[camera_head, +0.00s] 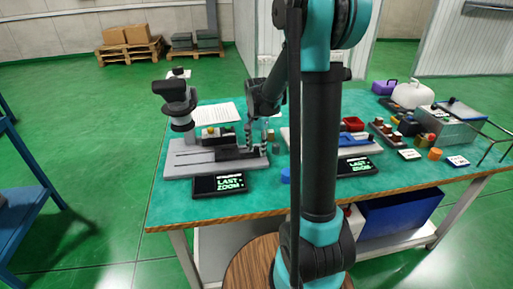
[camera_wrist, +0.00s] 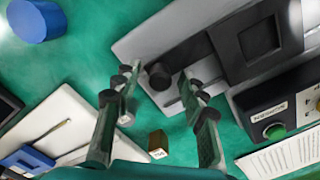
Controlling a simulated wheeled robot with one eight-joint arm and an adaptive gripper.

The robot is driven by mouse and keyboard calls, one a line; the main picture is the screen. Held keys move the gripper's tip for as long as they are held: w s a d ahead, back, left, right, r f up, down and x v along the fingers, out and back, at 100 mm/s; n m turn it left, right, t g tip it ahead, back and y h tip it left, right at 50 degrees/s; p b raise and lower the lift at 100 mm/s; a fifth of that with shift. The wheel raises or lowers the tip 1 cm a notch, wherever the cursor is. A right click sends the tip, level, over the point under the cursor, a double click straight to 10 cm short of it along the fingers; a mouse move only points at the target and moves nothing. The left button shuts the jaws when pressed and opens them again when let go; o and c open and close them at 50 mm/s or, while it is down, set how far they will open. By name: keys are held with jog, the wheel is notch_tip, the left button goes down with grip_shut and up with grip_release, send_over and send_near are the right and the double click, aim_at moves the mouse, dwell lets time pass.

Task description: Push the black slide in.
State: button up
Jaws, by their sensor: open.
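The black slide (camera_head: 236,153) lies on the right part of a pale grey base (camera_head: 190,162) at the table's left side. In the wrist view the slide (camera_wrist: 198,52) runs diagonally, with a round black knob (camera_wrist: 159,76) at its near end. My gripper (camera_head: 260,137) is over the right end of the base. In the wrist view my gripper (camera_wrist: 157,84) is open, with a finger on each side of the knob. I cannot tell whether either fingertip touches it. No object is held. My arm hides part of the table in the head view.
A dark screen (camera_head: 218,184) stands in front of the base. A black stand device (camera_head: 178,100) rises at its left. A blue cylinder (camera_wrist: 36,19) and a small brown block (camera_wrist: 158,143) lie near my gripper. A control box with a green button (camera_wrist: 275,131) is at the right.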

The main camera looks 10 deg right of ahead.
aim_at(218, 157)
grip_shut()
dwell(0.3)
jog(key=shift+a, duration=0.15)
jog(key=a, duration=1.5)
jog(key=shift+a, duration=0.1)
grip_release()
jog(key=shift+a, duration=0.1)
